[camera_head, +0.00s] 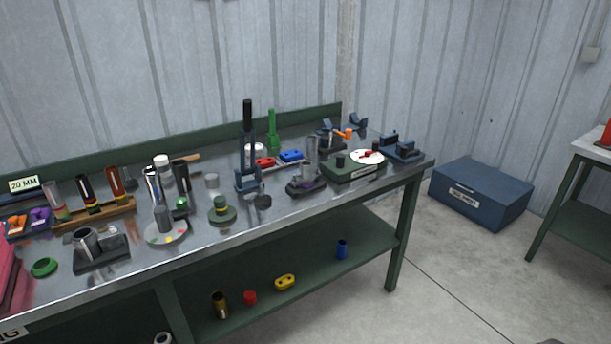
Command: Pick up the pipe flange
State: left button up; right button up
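Several small oval pieces with holes look like pipe flanges. A yellow flange (285,282) lies on the lower shelf, under the front of the bench. A red flange (264,162) and a blue flange (291,156) lie side by side on the bench top, towards the back. An orange piece (15,226) and a purple piece (39,216) sit at the far left; I cannot tell if they are flanges too. Neither of my grippers is in view.
The metal bench (240,232) is crowded with fixtures, tubes and tools. The green lower shelf (320,255) holds a brass cylinder (218,305), a red piece (250,297) and a blue cylinder (342,249). A blue box (482,194) stands on the floor to the right, with clear floor before it.

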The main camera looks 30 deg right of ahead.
aim_at(307, 176)
jog(key=i+l, duration=0.1)
jog(key=l, duration=0.35)
jog(key=i+l, duration=0.15)
jog(key=l, duration=0.3)
jog(key=i+l, duration=0.1)
jog(key=l, duration=0.35)
jog(key=i+l, duration=0.15)
jog(key=l, duration=0.3)
jog(key=i+l, duration=0.1)
jog(key=l, duration=0.35)
jog(key=i+u, duration=0.05)
